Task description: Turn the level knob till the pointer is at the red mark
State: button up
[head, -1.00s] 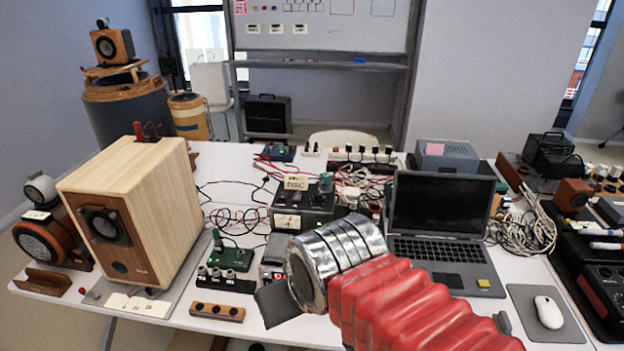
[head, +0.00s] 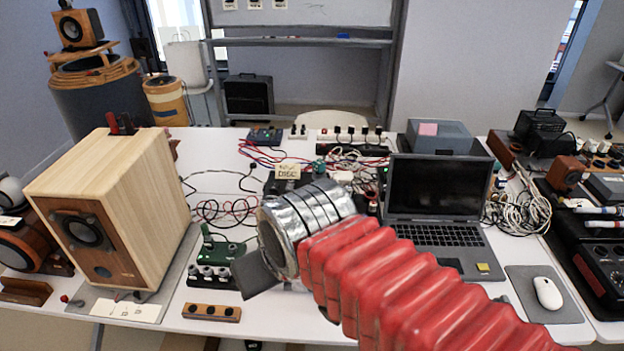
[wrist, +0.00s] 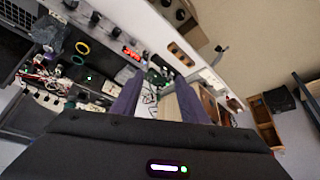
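A dark box with a yellow note (head: 288,172) stands mid-table, and a teal knob (head: 319,168) shows on its top. I cannot tell if this is the level knob. My own arm hides most of the box and its meter. A black strip with several small knobs (head: 212,275) lies left of my gripper. No pointer or red mark is readable. My gripper (head: 258,274) hangs above the table front, mostly hidden by my wrist. In the wrist view my gripper (wrist: 160,79) has its two dark fingers apart, with nothing seen held between them.
A large wooden speaker (head: 125,210) stands at left. A green board (head: 222,250) and a wooden block with dark holes (head: 211,312) lie beside my gripper. An open laptop (head: 440,215), a mouse (head: 547,293) and tangled cables (head: 518,212) are at right. A red-lit display (wrist: 132,53) shows in the wrist view.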

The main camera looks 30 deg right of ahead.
jog(key=w+d+r+m+g, duration=0.2)
jog(key=w+d+r+m, duration=0.25)
jog(key=w, duration=0.35)
jog(key=w+d+r+m+g, duration=0.1)
jog(key=w+d+r+m, duration=0.4)
jog(key=w, duration=0.4)
jog(key=m+g, duration=0.3)
jog(key=m, duration=0.4)
send_over(312, 184)
notch_tip(312, 184, down, 4)
jog(key=shift+w+f, duration=0.1)
jog(key=shift+f, duration=0.15)
jog(key=shift+f, duration=0.1)
notch_tip(312, 184, down, 14)
jog(key=shift+r, duration=0.15)
grip_shut()
